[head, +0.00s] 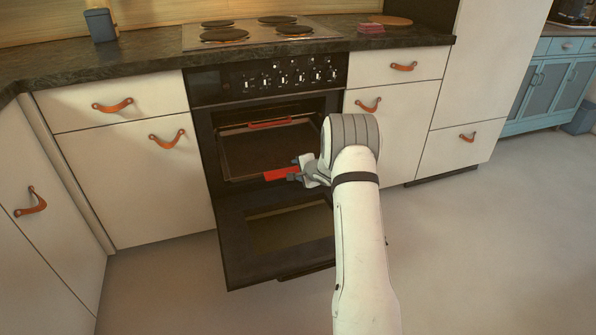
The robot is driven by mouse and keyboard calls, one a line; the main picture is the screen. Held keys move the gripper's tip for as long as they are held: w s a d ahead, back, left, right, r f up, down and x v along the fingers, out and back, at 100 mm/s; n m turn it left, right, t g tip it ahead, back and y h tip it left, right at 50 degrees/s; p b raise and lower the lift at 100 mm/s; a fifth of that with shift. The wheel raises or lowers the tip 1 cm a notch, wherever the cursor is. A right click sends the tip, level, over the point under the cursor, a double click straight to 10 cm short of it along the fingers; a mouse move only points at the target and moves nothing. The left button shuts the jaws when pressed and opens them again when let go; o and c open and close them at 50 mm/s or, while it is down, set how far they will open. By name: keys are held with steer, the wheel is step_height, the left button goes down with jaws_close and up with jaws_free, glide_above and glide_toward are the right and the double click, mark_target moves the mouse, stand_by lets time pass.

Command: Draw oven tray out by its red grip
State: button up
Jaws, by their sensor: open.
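The dark oven tray (245,153) lies level inside the open oven. A red grip (280,174) shows at its front edge, its right end hidden by my gripper. Another red grip (269,124) shows at the tray's back. My gripper (296,170) is open at the right part of the front red grip, with a grey finger close to it. I cannot tell whether the fingers touch the grip or how far they reach around it. My arm hides the right side of the oven opening.
The oven door (244,238) hangs lowered in front of the oven. Cream drawers and doors with leather pulls flank it, including a drawer (85,97) at left and a cabinet door (402,127) at right. The floor (480,250) at right is clear.

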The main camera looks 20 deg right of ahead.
steer(key=p+v, duration=0.1)
steer(key=v, duration=0.6)
steer(key=shift+s+r, duration=0.2)
steer(key=shift+s, duration=0.15)
steer(key=s+a+r+n+g+y+p, duration=0.25)
steer(key=s+a+r+p, duration=0.35)
steer(key=r, duration=0.4)
steer(key=s+a+r+n+g+y+p, duration=0.1)
steer(key=s+a+r+n+p, duration=0.5)
steer(key=r, duration=0.5)
steer(key=s+a+r+n+g+y+p, duration=0.1)
steer(key=s+a+r+p, duration=0.25)
steer(key=a+r, duration=0.55)
steer(key=s+d+r+n+g+h+p, duration=0.1)
steer(key=s+r+n+h+p, duration=0.1)
steer(key=s+r+p, duration=0.3)
steer(key=s+d+r+n+g+h+p, duration=0.1)
steer(key=s+r+p, duration=0.3)
steer(key=s, duration=0.9)
steer(key=s+d+r+n+g+h+p, duration=0.1)
steer(key=s+r+n+g+h+p, duration=0.1)
steer(key=s+r+p, duration=0.3)
steer(key=s+r+n+h, duration=0.1)
steer(key=s+r, duration=0.2)
steer(key=s, duration=0.2)
steer(key=shift+r+n+p, duration=0.3)
steer(key=shift+r+n, duration=0.05)
steer(key=shift+r, duration=0.05)
